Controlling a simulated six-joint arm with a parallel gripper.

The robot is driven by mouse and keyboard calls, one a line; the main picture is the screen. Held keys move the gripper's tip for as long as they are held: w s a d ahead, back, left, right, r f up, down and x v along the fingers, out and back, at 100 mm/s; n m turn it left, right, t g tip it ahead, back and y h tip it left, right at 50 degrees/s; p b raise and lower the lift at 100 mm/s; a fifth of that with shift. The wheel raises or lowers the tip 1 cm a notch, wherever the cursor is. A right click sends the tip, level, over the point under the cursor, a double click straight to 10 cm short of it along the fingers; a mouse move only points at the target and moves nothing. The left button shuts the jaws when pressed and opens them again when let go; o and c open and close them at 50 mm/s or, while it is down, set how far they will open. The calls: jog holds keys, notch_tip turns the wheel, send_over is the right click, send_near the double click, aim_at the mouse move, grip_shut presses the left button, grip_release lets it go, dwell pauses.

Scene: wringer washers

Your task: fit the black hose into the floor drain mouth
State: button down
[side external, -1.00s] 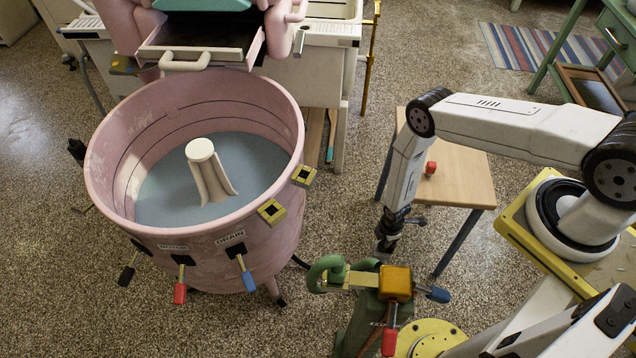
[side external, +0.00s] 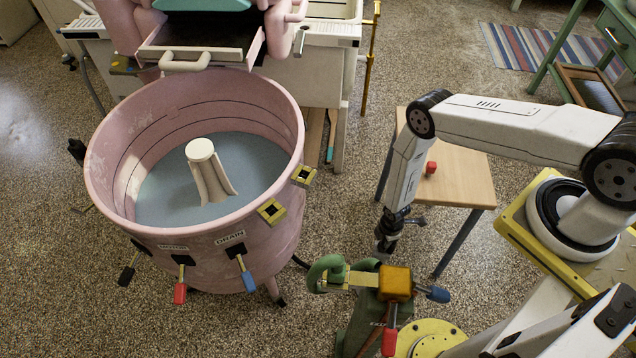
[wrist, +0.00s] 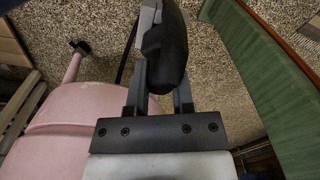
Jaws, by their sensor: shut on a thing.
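My gripper (side external: 388,244) points down between the pink tub and the small wooden table in the side view, just behind the green stand with the orange block. In the wrist view my gripper's fingers close on a thick black piece, the black hose (wrist: 167,58), which covers much of the fingertips. A thin black line runs down beside the fingers there; I cannot tell if it is the same hose. In the side view the held end is small and dark against the gripper. I cannot make out the floor drain mouth in either view.
The pink tub (side external: 255,240) has levers and a drain label on its front. The green stand (side external: 360,322) with an orange block (side external: 395,283) and levers is close to my gripper. A wooden table (side external: 462,182) with a red block (side external: 431,168) stands behind. Speckled floor lies open between.

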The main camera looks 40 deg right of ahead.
jog(key=shift+s+f, duration=0.1)
jog(key=shift+f, duration=0.3)
dwell(1.2)
jog(key=shift+c, duration=2)
grip_release()
jog(key=shift+o, duration=0.2)
jog(key=o, duration=0.4)
jog(key=shift+c, duration=0.2)
jog(key=shift+r, duration=0.15)
jog(key=shift+r, duration=3.4)
jog(key=shift+r, duration=0.1)
